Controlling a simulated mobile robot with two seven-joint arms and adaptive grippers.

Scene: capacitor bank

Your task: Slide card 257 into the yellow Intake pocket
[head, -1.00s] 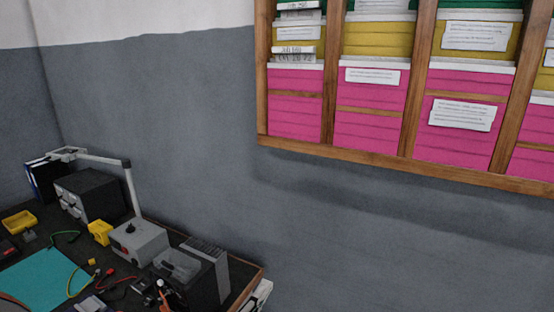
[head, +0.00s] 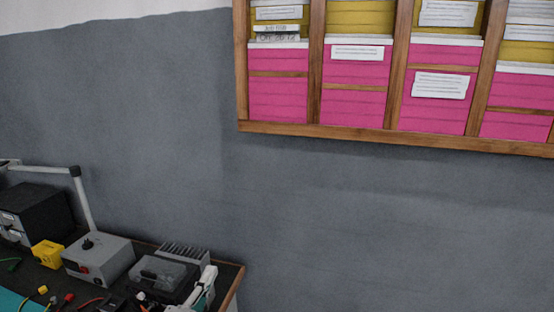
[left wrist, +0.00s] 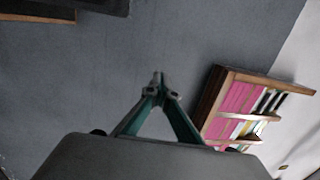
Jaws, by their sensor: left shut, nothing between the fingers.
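The wall rack (head: 314,70) has yellow pockets (head: 359,20) above pink ones, in several columns. White cards with print stand in some pockets; the print is too small to read card 257 or an Intake label. My right gripper is out of view.
A dark workbench (head: 230,275) at lower left holds a grey box with a knob (head: 98,259), a yellow block (head: 48,254), a black drawer unit (head: 35,212) and a dark case (head: 163,277). The grey wall below the rack is clear.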

